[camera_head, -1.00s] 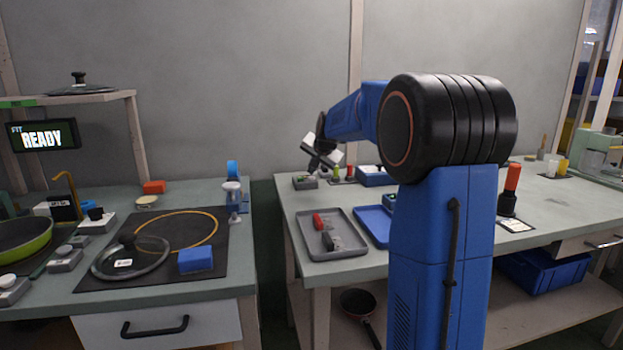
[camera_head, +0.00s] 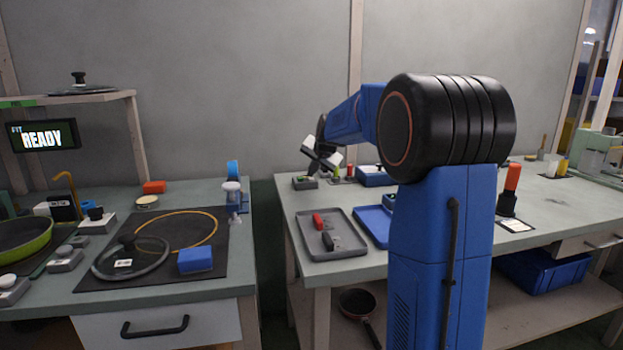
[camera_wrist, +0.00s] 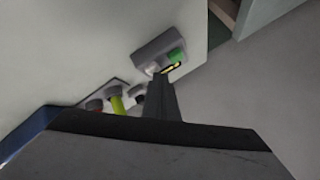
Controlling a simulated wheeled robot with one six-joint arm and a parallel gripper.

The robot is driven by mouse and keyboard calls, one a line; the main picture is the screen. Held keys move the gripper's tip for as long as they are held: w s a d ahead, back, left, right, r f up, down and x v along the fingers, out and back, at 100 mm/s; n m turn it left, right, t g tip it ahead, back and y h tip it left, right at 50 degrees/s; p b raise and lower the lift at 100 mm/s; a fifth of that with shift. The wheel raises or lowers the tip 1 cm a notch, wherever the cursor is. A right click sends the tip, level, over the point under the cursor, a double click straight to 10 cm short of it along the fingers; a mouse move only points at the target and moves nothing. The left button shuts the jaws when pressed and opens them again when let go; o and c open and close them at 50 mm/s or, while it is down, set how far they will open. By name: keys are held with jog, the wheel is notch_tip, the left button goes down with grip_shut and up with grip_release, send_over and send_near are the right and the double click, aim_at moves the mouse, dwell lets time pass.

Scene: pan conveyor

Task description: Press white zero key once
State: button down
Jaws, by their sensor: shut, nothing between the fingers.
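A small grey box (camera_wrist: 157,42) in the wrist view carries a white key (camera_wrist: 152,68) and a green key (camera_wrist: 176,56). No label on the white key can be read. My gripper (camera_wrist: 160,80) is shut and empty, its tips close beside the white key in the picture. I cannot tell whether they touch it. In the head view the grey box (camera_head: 304,183) stands near the back left corner of the right table, and my gripper (camera_head: 309,174) hangs just above it, partly hiding it.
In the head view a grey tray (camera_head: 345,253) holds a red and a dark item. A gap separates this table from the left bench. A screen (camera_head: 43,136) reads "READY".

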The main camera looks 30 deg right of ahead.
jog(key=shift+r, duration=0.1)
dwell(0.3)
jog(key=shift+r, duration=0.75)
jog(key=shift+r, duration=0.1)
notch_tip(320, 180, up, 5)
jog(key=shift+f, duration=0.1)
dwell(0.4)
dwell(0.7)
